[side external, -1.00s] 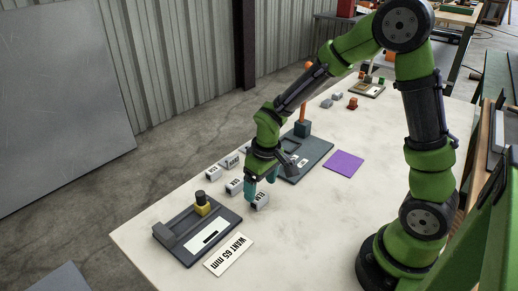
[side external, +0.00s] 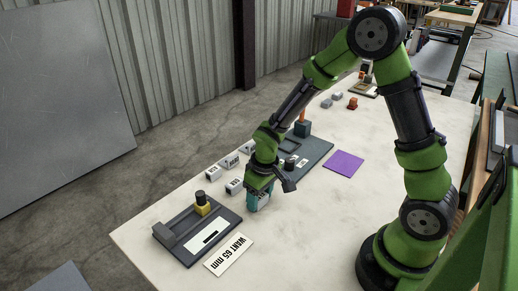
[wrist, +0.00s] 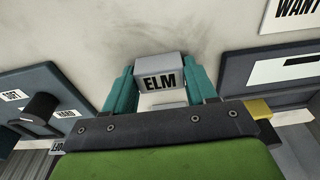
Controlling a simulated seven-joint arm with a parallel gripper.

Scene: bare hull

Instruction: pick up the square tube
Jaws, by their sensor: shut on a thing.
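My gripper (side external: 257,204) is low over the white table with its teal fingers shut on a pale square-ended piece. In the wrist view this piece (wrist: 160,73) reads ELM and sits between the two teal fingers (wrist: 160,88), one on each side. In the side view the fingers mostly hide it. I cannot tell whether it touches the table or whether it is a hollow tube. Similar labelled pale pieces stand close by to the left: one near piece (side external: 235,186), and two farther ones (side external: 212,173) and (side external: 231,160).
A grey fixture (side external: 218,236) with a yellow and black part stands front left, beside a card (side external: 229,255) reading WANT 65 mm. A dark plate (side external: 317,150) lies behind my gripper. A purple square (side external: 344,162) lies right of it.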

